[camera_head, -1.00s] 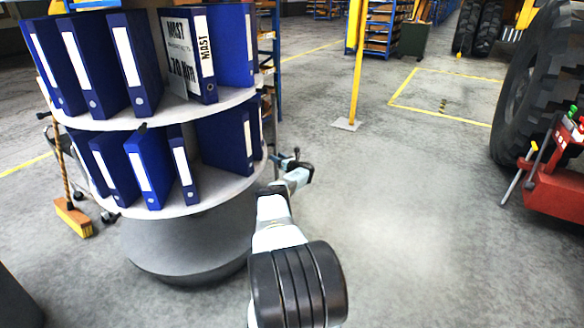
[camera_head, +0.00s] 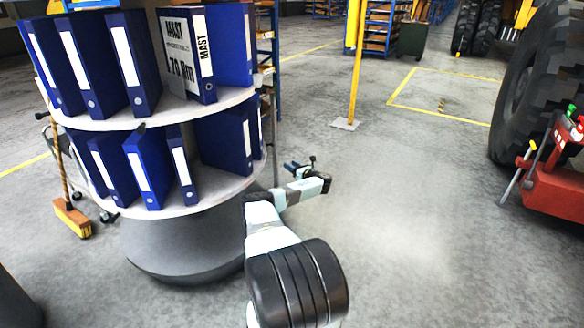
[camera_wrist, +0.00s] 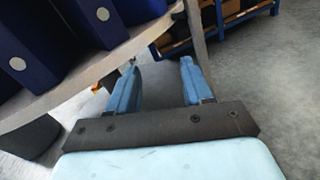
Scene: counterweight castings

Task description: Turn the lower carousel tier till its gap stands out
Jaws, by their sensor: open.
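The lower carousel tier (camera_head: 172,211) is a round pale shelf with blue binders (camera_head: 145,168) on it. A gap (camera_head: 213,182) with bare shelf shows right of the binder with the narrow white label, facing forward-right. My gripper (camera_head: 288,167) is beside the tier's right edge. In the wrist view my gripper (camera_wrist: 160,68) is open with nothing held. The tier's rim (camera_wrist: 75,98) passes left of the fingers. A grey upright bar (camera_wrist: 194,28) stands beyond the right finger; contact cannot be told.
The upper tier (camera_head: 165,113) holds more binders and a MAST sheet (camera_head: 182,52). A broom (camera_head: 72,215) stands left. A yellow post (camera_head: 356,75) stands behind; a large tyre (camera_head: 545,90) and red trolley (camera_head: 555,190) are at right. The middle floor is clear.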

